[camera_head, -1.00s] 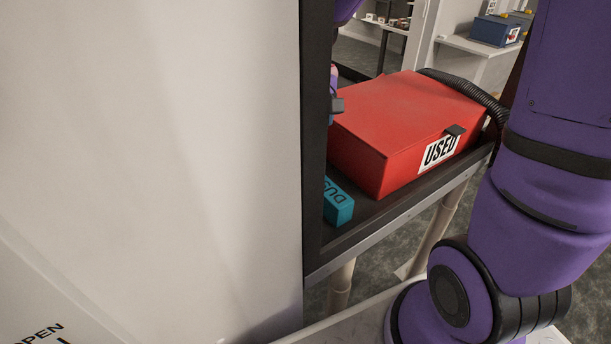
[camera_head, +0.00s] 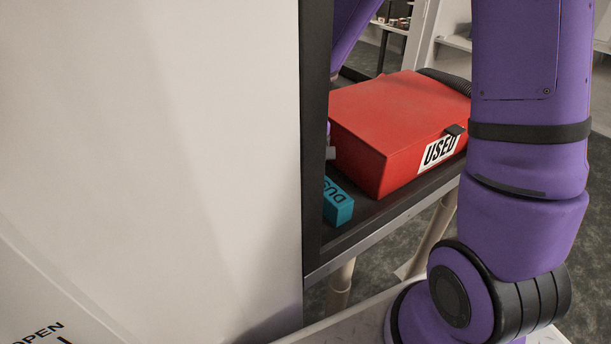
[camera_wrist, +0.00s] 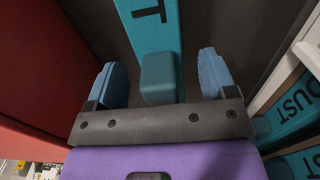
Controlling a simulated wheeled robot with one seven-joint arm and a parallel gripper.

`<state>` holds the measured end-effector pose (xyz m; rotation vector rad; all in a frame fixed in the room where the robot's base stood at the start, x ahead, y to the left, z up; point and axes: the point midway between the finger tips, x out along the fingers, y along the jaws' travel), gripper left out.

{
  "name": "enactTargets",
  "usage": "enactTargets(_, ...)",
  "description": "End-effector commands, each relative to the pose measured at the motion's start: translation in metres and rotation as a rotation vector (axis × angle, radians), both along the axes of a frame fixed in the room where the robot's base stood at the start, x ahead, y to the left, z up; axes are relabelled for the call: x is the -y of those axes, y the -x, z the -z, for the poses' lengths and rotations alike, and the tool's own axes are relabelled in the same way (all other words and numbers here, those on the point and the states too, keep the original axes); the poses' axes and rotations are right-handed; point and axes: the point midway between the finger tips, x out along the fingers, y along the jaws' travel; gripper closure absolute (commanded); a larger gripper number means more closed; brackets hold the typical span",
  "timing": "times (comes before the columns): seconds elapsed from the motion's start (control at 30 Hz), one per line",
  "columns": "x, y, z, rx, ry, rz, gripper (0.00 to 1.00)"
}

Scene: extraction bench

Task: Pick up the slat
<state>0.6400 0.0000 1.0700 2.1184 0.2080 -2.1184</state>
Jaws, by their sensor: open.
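The slat (camera_wrist: 150,32) is a long teal bar with dark lettering, "T" showing in the wrist view. A raised teal block (camera_wrist: 159,80) sits on it. In the head view its end (camera_head: 338,208) shows beside the red box, with part of its lettering; the rest is hidden by the pale panel. My gripper (camera_wrist: 160,66) is open, with blue fingers on either side of the teal block and visible gaps to both. In the head view the gripper is mostly hidden behind the panel edge.
A red box (camera_head: 390,120) marked "USED" stands close beside the slat on the dark bench (camera_head: 375,212). A large pale panel (camera_head: 150,150) blocks the left of the head view. More teal "DUST" surfaces (camera_wrist: 290,118) and white framing (camera_wrist: 290,75) show at the wrist view's right.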

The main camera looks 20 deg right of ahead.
Motion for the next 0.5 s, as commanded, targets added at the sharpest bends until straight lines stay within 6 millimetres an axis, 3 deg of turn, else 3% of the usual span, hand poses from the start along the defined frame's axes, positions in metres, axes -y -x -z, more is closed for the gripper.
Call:
enactTargets(0.13, -0.0002, 0.0006, 0.0133, -0.002, 0.000, -0.001, 0.22)
enactTargets(0.4, -0.0001, 0.0004, 0.0156, 0.000, 0.000, 0.000, 0.22)
enactTargets(0.5, -0.0001, 0.0004, 0.0154, 0.000, 0.000, 0.000, 0.43)
